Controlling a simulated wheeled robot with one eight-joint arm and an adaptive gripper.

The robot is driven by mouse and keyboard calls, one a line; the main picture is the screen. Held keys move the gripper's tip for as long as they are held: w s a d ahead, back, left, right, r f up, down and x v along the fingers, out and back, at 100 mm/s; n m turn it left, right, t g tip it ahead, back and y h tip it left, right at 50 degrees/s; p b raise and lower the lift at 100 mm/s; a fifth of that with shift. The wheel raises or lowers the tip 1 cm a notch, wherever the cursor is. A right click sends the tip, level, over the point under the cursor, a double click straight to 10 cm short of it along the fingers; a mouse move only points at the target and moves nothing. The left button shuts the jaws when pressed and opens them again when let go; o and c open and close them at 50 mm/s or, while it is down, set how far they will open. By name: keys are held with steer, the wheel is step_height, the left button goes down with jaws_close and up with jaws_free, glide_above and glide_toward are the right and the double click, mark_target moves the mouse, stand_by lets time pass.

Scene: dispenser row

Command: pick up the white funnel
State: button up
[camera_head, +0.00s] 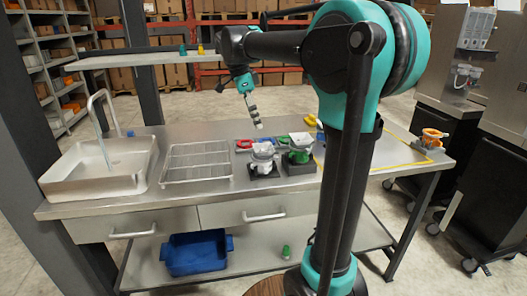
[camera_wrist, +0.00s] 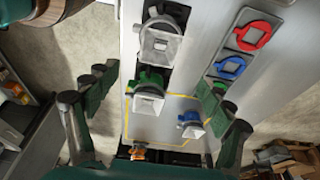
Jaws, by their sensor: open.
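The white funnel (camera_head: 263,150) sits on a dark block on the metal table, left of a green funnel (camera_head: 300,154). In the wrist view the white funnel (camera_wrist: 162,42) is near the top, with the green funnel (camera_wrist: 149,95) below it. My gripper (camera_head: 257,122) hangs above the table, close over the white funnel in the head view and apart from it. In the wrist view my gripper (camera_wrist: 158,84) has its fingers spread wide, with nothing between them.
A blue funnel (camera_wrist: 190,125) and an orange one (camera_wrist: 138,152) stand farther along. Red (camera_wrist: 254,32) and blue (camera_wrist: 230,68) rings lie on a grey strip beside the funnels. A wire rack (camera_head: 197,161) and sink (camera_head: 98,168) are left; a shelf (camera_head: 150,58) hangs behind.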

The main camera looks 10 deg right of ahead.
mark_target(264, 150)
steer(key=x, duration=1)
steer(key=shift+s+a+f, duration=0.1)
steer(key=shift+a+f, duration=0.05)
steer(key=shift+f, duration=0.1)
steer(key=c, duration=1)
